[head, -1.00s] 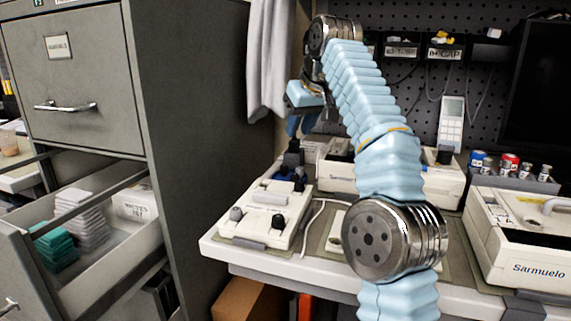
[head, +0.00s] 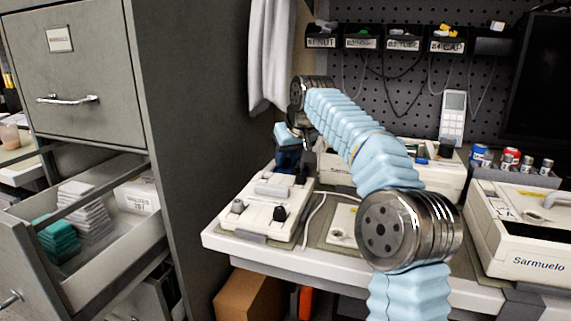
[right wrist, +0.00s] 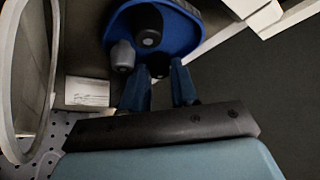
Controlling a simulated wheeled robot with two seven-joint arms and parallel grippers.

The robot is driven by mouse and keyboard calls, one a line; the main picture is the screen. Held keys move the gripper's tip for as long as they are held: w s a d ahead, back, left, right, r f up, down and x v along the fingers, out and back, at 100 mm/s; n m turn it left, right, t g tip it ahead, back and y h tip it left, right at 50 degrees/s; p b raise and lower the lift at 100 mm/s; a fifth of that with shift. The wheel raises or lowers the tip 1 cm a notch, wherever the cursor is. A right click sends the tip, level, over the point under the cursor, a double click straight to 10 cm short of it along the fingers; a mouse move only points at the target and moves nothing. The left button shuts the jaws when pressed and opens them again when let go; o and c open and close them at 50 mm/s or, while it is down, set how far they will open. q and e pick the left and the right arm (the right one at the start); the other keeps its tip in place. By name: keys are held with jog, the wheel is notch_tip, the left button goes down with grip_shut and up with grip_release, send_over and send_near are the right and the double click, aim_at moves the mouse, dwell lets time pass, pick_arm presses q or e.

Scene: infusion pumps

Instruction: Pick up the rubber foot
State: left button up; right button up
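The rubber feet are small dark knobs. In the right wrist view, a black foot (right wrist: 149,36) and a grey foot (right wrist: 123,57) are at a round blue dish (right wrist: 186,32). Another black foot (right wrist: 158,71) shows close to the fingertips. My right gripper (right wrist: 157,78) is open, its two blue fingers apart on either side of that nearest foot; contact cannot be told. In the head view my right gripper (head: 288,158) is low behind the left pump, partly hidden. A grey foot (head: 237,206) and a black foot (head: 280,213) are on that pump. My left gripper is out of view.
The pale left pump (head: 259,222) lies on the table (head: 330,261). Another pump (head: 483,222) stands at right. A grey cabinet (head: 190,120) with an open drawer is at left. Labelled bins (head: 404,42) hang on the pegboard.

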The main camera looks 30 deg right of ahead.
grip_shut()
jog(key=shift+r, duration=0.1)
jog(key=shift+r, duration=0.4)
notch_tip(320, 180, up, 2)
jog(key=s+a+r, duration=0.9)
jog(key=a+r, duration=0.1)
jog(key=shift+s+a+b, duration=0.2)
jog(key=shift+a+b, duration=0.05)
jog(key=shift+b, duration=0.1)
